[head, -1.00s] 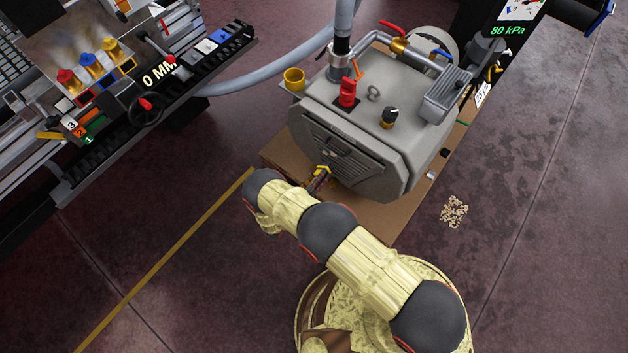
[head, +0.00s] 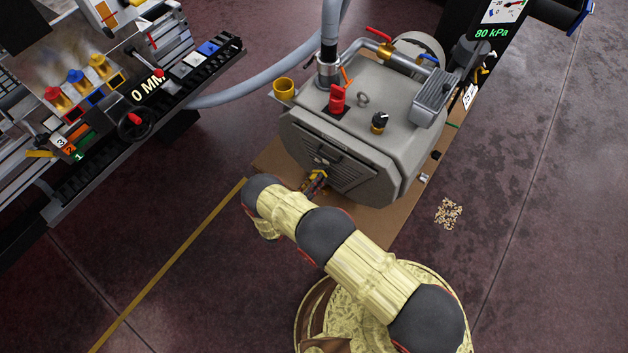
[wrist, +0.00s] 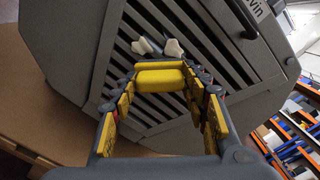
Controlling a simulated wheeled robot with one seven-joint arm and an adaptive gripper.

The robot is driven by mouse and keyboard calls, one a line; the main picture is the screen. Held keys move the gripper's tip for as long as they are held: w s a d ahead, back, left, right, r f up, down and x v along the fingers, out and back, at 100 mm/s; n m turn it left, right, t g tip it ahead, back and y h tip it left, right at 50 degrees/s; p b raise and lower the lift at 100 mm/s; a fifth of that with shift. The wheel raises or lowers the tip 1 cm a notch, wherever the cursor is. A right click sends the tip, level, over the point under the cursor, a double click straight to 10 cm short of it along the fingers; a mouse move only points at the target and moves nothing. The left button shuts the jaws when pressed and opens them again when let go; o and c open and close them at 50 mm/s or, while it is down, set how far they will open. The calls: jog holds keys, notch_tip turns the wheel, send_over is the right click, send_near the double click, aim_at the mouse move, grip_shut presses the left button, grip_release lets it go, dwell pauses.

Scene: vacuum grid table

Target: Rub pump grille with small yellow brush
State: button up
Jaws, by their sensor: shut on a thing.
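The grey pump (head: 355,125) has a dark slatted grille (head: 345,163) on its front. The slats also show close up in the wrist view (wrist: 200,60). My gripper (head: 317,181) is at the lower left of the grille. In the wrist view, my gripper (wrist: 167,88) is shut on the small yellow brush (wrist: 160,77), with the brush across its fingertips. The brush is in front of the slats; I cannot tell whether it touches them. Two pale white pieces (wrist: 172,49) show against the slats just beyond the brush; I cannot tell what they are.
The pump stands on a brown board (head: 275,160). A grey hose (head: 255,88) runs left from it. A bench with coloured knobs (head: 97,63) and a black handwheel (head: 136,123) is at left. Pale crumbs (head: 449,213) lie on the floor at right. Open floor surrounds the front.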

jog(key=shift+x, duration=0.95)
jog(key=s+d, duration=0.2)
jog(key=d, duration=0.1)
jog(key=shift+s, duration=0.25)
dwell(0.4)
jog(key=shift+w+a+r, duration=0.1)
jog(key=shift+w+a, duration=1.4)
jog(key=shift+c, duration=0.5)
jog(key=v, duration=0.6)
